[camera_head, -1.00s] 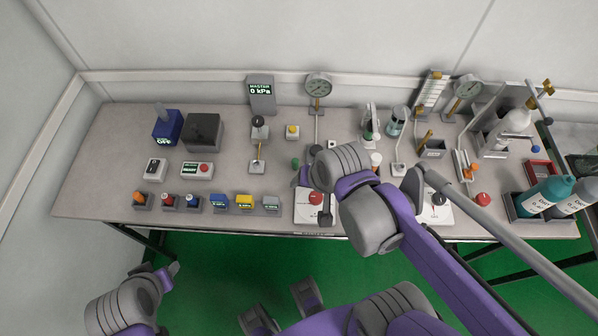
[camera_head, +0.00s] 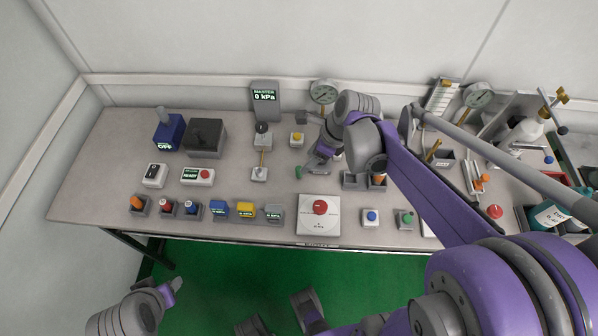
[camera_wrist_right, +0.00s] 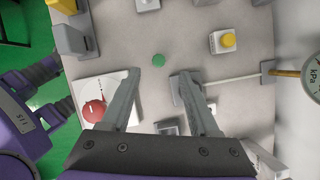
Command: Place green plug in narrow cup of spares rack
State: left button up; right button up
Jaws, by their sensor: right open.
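The small green plug (camera_head: 299,172) stands on the table, left of centre. It also shows in the right wrist view (camera_wrist_right: 158,60), just beyond the fingertips and between their lines. My right gripper (camera_head: 311,165) is beside it, with spread, empty fingers; the wrist view shows them (camera_wrist_right: 158,80) apart. Two grey open cups stand right of it: an empty one (camera_head: 351,184) and one holding an orange-topped piece (camera_head: 378,179). I cannot tell for sure which is the spares rack's narrow cup. My left arm is at the lower left; its gripper (camera_head: 172,289) is too unclear to judge.
A white base with a red knob (camera_head: 320,208) stands in front of the plug. A yellow button box (camera_head: 297,138) and a gauge (camera_head: 323,92) stand behind it. Blue (camera_head: 371,216) and green (camera_head: 405,217) button boxes line the front edge.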

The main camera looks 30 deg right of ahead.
aim_at(300, 168)
jog(key=x, duration=0.6)
jog(key=shift+a+b, duration=0.1)
jog(key=shift+b, duration=0.3)
grip_shut()
